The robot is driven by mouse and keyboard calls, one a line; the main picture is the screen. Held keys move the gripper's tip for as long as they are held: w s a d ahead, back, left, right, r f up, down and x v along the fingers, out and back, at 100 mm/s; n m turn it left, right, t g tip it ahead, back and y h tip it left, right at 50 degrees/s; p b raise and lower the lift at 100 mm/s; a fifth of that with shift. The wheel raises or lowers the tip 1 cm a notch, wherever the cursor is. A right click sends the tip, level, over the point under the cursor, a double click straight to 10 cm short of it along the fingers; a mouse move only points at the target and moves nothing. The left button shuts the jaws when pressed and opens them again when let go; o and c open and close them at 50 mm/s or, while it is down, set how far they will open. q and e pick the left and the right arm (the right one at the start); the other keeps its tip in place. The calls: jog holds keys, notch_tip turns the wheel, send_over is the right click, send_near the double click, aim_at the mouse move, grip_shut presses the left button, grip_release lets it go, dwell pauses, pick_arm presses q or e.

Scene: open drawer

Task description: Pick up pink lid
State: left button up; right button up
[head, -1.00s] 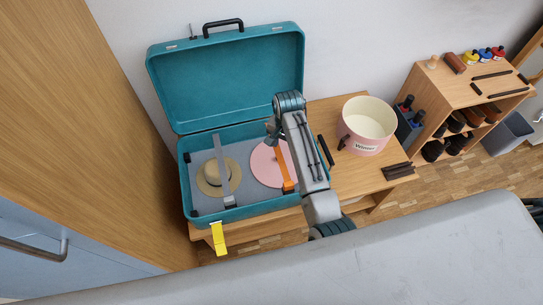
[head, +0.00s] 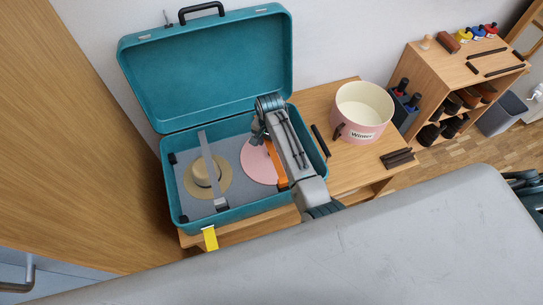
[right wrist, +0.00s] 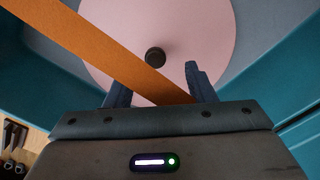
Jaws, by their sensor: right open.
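The pink lid (head: 256,163) lies flat in the right half of the open teal suitcase (head: 182,223), partly hidden by my right arm. The right wrist view shows the pink lid (right wrist: 215,35) with its dark round knob (right wrist: 155,57) facing up. An orange strap (head: 277,163) crosses over part of the lid; this strap (right wrist: 85,45) runs diagonally in the wrist view. My right gripper (right wrist: 156,78) is open and empty above the lid, its fingers either side of the knob's line and short of it in the picture. My left gripper is not in view.
A straw hat (head: 207,175) lies under a grey strap (head: 211,168) in the suitcase's left half. The raised suitcase lid (head: 205,70) stands behind. A pink "Winter" box (head: 362,113) stands right on the wooden table (head: 345,180). A wooden cabinet wall (head: 75,140) is close on the left.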

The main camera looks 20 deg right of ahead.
aim_at(272, 152)
jog(key=f, duration=0.3)
jog(key=shift+s+d+f, duration=0.2)
jog(key=shift+s+f, duration=0.05)
jog(key=shift+f, duration=0.65)
grip_shut()
jog(key=shift+r, duration=0.1)
